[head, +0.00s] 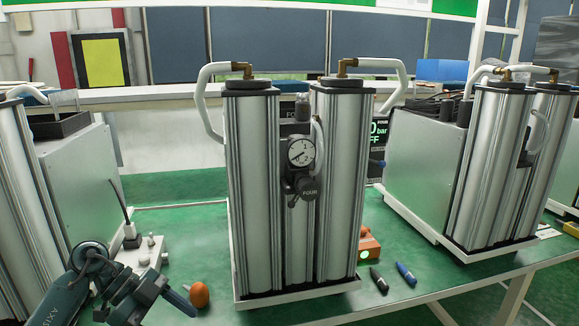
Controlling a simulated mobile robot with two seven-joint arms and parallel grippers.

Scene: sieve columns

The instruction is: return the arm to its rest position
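One dark finger points right, close to a small orange rounded object (199,294). I cannot tell if they touch. The gap between the fingers is not clear, and I see nothing held. My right arm and gripper are not in view.
A twin silver column unit (253,190) with a pressure gauge (301,152) stands right of my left gripper. Similar columns (490,165) stand at right and far left. The white block (141,257), orange box (368,246), black pen (379,281) and blue pen (406,273) are on the bench.

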